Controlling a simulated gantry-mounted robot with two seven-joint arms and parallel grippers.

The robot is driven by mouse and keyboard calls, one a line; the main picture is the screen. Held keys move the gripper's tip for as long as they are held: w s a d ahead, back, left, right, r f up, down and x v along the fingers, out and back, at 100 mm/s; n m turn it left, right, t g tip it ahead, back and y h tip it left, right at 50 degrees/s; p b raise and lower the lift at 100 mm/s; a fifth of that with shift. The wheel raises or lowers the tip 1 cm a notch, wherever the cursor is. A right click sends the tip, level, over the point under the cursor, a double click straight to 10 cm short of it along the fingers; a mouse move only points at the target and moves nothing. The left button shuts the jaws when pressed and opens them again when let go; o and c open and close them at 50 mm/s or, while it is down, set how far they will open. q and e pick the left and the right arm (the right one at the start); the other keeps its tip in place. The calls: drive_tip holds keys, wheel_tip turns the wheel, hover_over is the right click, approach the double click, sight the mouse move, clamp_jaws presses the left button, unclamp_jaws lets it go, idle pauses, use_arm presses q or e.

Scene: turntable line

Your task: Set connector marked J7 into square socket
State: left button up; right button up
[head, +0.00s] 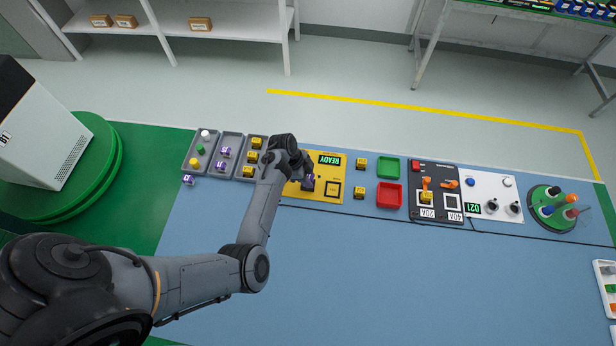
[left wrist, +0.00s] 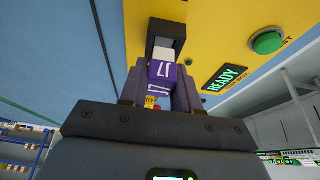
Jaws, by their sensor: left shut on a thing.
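The connector (left wrist: 165,75) is purple with a pale end and a white J7 mark, and it also shows in the head view (head: 308,183). My left gripper (head: 301,177) is shut on it over the left part of the yellow panel (head: 318,194). In the left wrist view the fingers of my left gripper (left wrist: 160,88) flank the connector, its pale end overlapping a dark square frame (left wrist: 165,27) on the panel. I cannot tell whether it touches or enters that frame. In the head view a black-outlined square (head: 332,189) lies right of the connector. My right gripper is out of view.
The panel has a READY display (head: 330,160), and a green button (left wrist: 267,42) shows in the left wrist view. Grey trays (head: 226,155) with small parts stand left. Red (head: 389,195) and green (head: 389,167) trays stand right. The blue tabletop (head: 400,280) in front is clear.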

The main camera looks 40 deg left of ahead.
use_arm(q)
drive_tip(key=shift+f+b, duration=0.3)
drive_tip(key=shift+f, duration=0.25)
drive_tip(key=o, duration=1.1)
drive_tip(key=shift+r, duration=0.1)
drive_tip(key=shift+s+a+r, duration=0.1)
drive_tip(key=shift+a+r, duration=0.1)
drive_tip(key=shift+r, duration=0.3)
drive_tip(key=p+v, duration=0.1)
drive_tip(key=v, duration=0.8)
drive_tip(key=shift+s+r, duration=0.15)
drive_tip(key=shift+r, duration=0.15)
